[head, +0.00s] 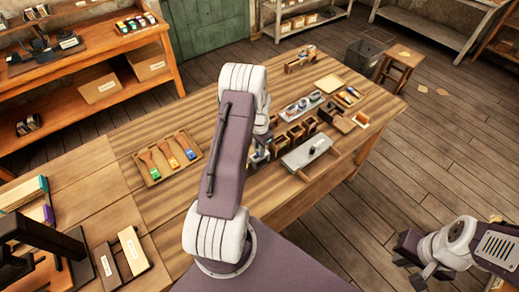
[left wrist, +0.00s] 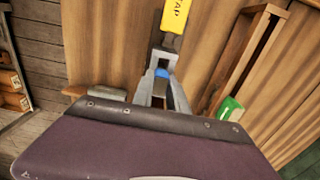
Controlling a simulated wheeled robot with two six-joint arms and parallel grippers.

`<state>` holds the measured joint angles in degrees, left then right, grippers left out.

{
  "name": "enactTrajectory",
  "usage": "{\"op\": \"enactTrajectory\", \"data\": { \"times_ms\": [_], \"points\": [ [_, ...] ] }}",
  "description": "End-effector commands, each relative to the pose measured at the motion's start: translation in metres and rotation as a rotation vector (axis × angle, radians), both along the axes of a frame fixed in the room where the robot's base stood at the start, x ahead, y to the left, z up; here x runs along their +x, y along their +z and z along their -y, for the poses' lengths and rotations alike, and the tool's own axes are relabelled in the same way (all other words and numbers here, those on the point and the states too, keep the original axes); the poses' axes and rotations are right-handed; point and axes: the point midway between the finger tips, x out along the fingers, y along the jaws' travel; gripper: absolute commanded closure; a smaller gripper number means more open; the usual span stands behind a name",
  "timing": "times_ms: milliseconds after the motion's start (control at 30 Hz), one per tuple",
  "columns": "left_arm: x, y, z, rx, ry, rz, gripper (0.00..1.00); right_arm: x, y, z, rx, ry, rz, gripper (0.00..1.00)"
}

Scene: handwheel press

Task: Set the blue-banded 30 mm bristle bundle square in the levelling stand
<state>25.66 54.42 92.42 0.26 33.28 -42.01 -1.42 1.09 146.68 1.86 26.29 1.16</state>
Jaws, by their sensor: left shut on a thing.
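My left gripper (left wrist: 161,92) is shut on a small blue-banded piece (left wrist: 161,73), which I take to be the bristle bundle. Only its blue part shows between the fingers, so its tilt and underside are hidden. In the head view my left arm covers most of this gripper (head: 258,157), which is over the wooden bench beside the row of small wooden boxes. I cannot make out for certain which fixture is the levelling stand. My right gripper (head: 424,262) is at the lower right, away from the bench, and its finger gap is unclear.
A tray (head: 151,178) of colour-banded brushes lies on the bench left of my arm. Small wooden boxes (head: 297,133) and a grey plate (head: 304,152) are to its right. A yellow label (left wrist: 176,16) and a green piece (left wrist: 230,108) are near the left gripper. The bench's middle is fairly clear.

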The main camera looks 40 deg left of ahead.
Motion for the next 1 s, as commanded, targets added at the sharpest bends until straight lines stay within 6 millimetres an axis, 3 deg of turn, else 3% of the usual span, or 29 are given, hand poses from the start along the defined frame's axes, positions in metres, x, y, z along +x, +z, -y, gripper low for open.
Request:
{"op": "enactTrajectory", "data": {
  "times_ms": [333, 367, 433, 767, 867, 1000],
  "points": [
    [0.000, 0.000, 0.000, 0.000, 0.000, 0.000, 1.00, 0.000, 0.001, 0.000, 0.000, 0.000, 0.000, 1.00],
    [0.000, 0.000, 0.000, 0.000, 0.000, 0.000, 0.73, 0.000, 0.001, 0.000, 0.000, 0.000, 0.000, 1.00],
    [0.000, 0.000, 0.000, 0.000, 0.000, 0.000, 0.56, 0.000, 0.001, 0.000, 0.000, 0.000, 0.000, 1.00],
    [0.000, 0.002, 0.000, 0.001, 0.000, 0.001, 0.56, 0.000, 0.000, 0.000, 0.000, 0.000, 0.000, 1.00],
    [0.001, 0.015, -0.001, 0.002, 0.000, 0.004, 0.56, 0.000, -0.005, 0.000, 0.000, 0.000, 0.000, 1.00],
    [0.001, 0.047, -0.001, 0.003, 0.000, 0.006, 0.56, 0.000, -0.014, 0.000, 0.000, 0.000, 0.000, 1.00]
  ]
}}
